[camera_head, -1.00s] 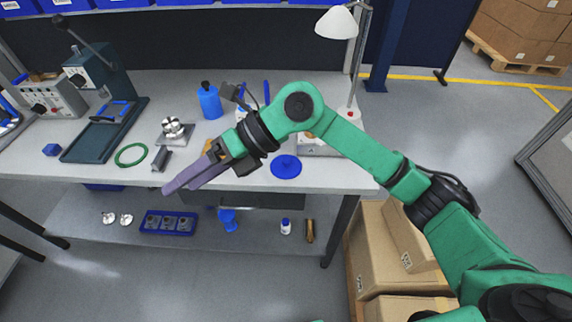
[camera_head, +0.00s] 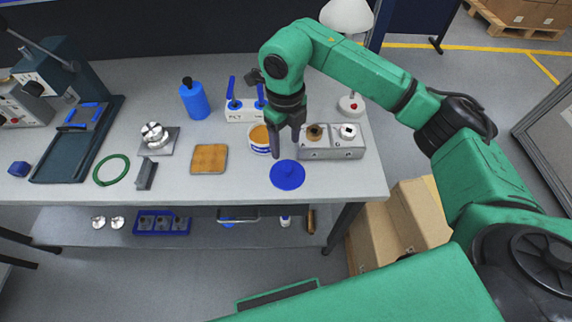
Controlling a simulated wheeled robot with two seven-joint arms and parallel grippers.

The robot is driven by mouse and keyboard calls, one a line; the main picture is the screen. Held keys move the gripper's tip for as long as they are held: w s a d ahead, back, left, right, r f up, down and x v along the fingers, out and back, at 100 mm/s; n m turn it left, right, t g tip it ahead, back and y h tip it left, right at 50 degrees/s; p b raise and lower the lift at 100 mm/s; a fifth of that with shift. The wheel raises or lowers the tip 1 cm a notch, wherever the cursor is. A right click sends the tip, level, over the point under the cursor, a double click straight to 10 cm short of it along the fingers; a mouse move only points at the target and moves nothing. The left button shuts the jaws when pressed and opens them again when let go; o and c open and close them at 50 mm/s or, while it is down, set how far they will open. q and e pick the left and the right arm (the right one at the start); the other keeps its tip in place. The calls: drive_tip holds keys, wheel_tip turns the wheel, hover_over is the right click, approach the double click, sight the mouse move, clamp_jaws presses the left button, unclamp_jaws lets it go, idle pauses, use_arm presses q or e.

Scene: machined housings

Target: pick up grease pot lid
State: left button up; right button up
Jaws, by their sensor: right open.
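The grease pot lid, a round blue disc with a small raised knob (camera_head: 288,177), lies on the table near its front edge. The grease pot (camera_head: 258,140), white and blue with brown grease showing at its open top, stands just behind and left of the lid. My right gripper (camera_head: 285,149) is open and points down, just behind the lid and beside the pot. Nothing shows between its fingers, and it appears above the lid, not holding it. Part of the pot is hidden behind one finger. My left gripper is not in view.
A grey metal housing block (camera_head: 333,150) stands close right of the gripper. A holder with blue-handled tools (camera_head: 243,112) and a blue bottle (camera_head: 195,101) are behind. A brown square pad (camera_head: 209,159) lies left of the pot. The table's front edge is close to the lid.

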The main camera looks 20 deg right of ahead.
sight(287, 168)
drive_tip(key=f, duration=0.1)
drive_tip(key=f+p, duration=0.1)
drive_tip(key=f, duration=0.1)
drive_tip(key=shift+s+f, duration=0.2)
drive_tip(key=shift+f, duration=0.05)
drive_tip(key=f+p, duration=0.1)
drive_tip(key=f, duration=0.2)
drive_tip(key=f+p, duration=0.2)
drive_tip(key=shift+w+d+f, duration=0.15)
drive_tip(key=shift+d+f, duration=0.05)
drive_tip(key=shift+f, duration=0.6)
drive_tip(key=c, duration=1)
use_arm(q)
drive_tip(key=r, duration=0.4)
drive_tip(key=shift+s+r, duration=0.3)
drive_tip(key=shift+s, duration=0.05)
use_arm(e)
clamp_jaws()
